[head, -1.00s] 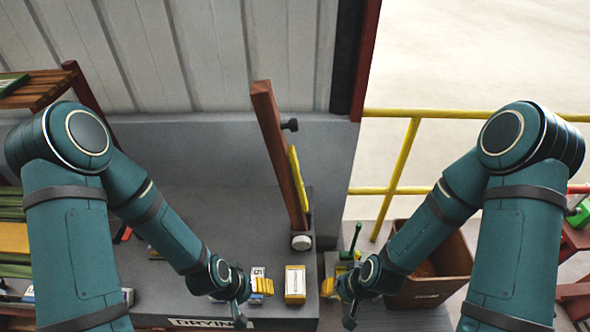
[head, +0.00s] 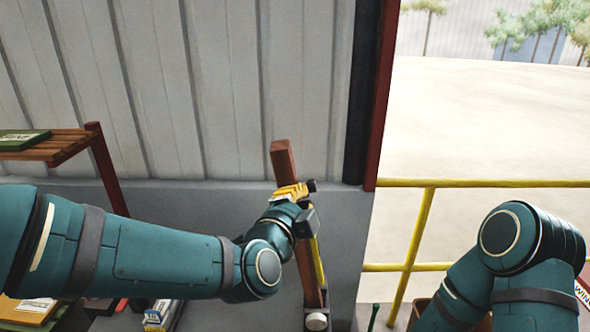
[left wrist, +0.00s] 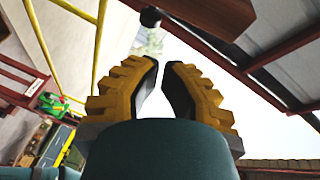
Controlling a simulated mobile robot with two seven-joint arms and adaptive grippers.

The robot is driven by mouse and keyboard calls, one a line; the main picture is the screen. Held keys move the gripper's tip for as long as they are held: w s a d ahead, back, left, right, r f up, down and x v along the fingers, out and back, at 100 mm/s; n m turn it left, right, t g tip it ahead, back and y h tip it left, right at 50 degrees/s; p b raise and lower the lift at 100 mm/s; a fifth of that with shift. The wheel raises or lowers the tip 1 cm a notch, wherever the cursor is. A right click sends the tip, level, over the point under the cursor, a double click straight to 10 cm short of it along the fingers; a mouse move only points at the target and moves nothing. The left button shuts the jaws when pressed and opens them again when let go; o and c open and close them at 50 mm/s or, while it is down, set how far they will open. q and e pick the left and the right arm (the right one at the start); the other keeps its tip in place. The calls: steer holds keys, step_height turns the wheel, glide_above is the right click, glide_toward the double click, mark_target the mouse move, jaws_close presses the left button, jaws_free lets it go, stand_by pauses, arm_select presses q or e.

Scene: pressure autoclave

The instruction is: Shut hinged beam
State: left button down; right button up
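The hinged beam is a reddish-brown bar (head: 283,160) that stands nearly upright, leaning slightly left, in the head view. A yellow strip (head: 317,262) runs along its right side, and a pale round piece (head: 316,321) is at its foot. A dark knob (head: 311,186) sticks out near its top. My left gripper (head: 290,192) is at the upper part of the beam and hides some of it. In the left wrist view, its yellow fingers (left wrist: 161,62) are nearly together with nothing between them; the beam (left wrist: 215,14) and knob (left wrist: 151,17) show beyond the tips. My right gripper is out of view.
A grey ribbed wall (head: 200,90) stands behind the beam. A yellow railing (head: 480,183) is at the right, with open pale ground beyond. A wooden shelf (head: 60,147) with a green item is at the left. Small boxes (head: 160,316) lie at the lower left.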

arm_select(q)
step_height(320, 180, up, 6)
steer(key=s+m+t, duration=0.2)
steer(key=d+f+x, duration=0.1)
steer(key=x, duration=0.9)
steer(key=a, duration=0.4)
steer(key=shift+a+f, duration=0.1)
steer(key=shift+a, duration=0.05)
steer(key=shift+a, duration=0.1)
